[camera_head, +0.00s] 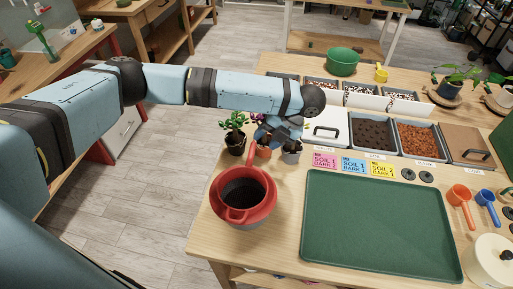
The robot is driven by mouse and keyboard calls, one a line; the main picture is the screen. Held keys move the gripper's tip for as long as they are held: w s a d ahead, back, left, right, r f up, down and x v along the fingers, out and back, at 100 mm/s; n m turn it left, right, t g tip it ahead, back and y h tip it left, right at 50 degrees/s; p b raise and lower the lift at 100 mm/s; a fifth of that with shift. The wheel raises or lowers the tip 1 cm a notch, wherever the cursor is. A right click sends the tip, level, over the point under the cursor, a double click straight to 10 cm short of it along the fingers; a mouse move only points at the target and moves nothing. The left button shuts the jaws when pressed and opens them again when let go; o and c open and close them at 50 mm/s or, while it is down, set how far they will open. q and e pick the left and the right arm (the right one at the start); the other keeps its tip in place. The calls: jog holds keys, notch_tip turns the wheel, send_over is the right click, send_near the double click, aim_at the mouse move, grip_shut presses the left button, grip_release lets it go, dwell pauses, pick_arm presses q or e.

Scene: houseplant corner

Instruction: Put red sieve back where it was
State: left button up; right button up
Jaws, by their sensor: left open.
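My left gripper (267,138) is open, just beyond the handle's end and over the small pots. The arm and hand partly hide those pots, and I cannot tell whether the fingers touch anything. My right gripper is not in view.
A green tray (380,232) fills the bench front. Coloured cards (354,166) lie behind it, then several bins (373,134) in a row. A green bowl (343,62) is at the back.

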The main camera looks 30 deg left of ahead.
pick_arm(q)
jog(key=v, duration=0.5)
jog(key=shift+f, duration=0.1)
dwell(0.3)
